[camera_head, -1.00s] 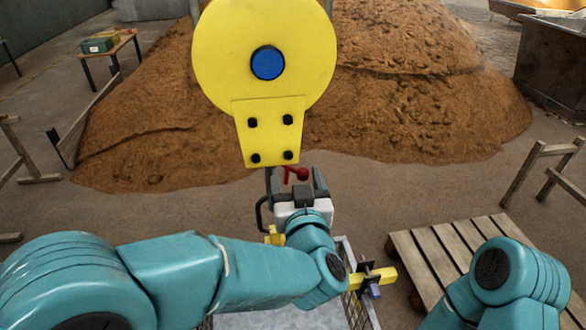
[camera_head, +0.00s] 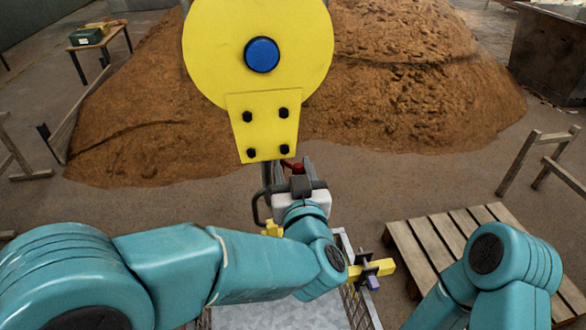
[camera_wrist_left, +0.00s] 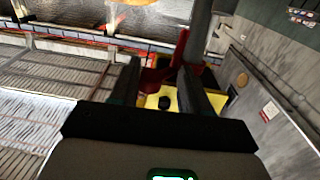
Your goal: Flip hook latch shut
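A yellow hook block (camera_head: 262,120) with a blue centre hangs in front of me in the head view. The red latch (camera_head: 291,165) shows just below its lower plate and partly behind my gripper. My left gripper (camera_head: 293,170) is raised under the block, its two dark fingers spread on either side of the latch. The hook below the block is mostly hidden.
A wooden pallet (camera_head: 430,245) lies to the right.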

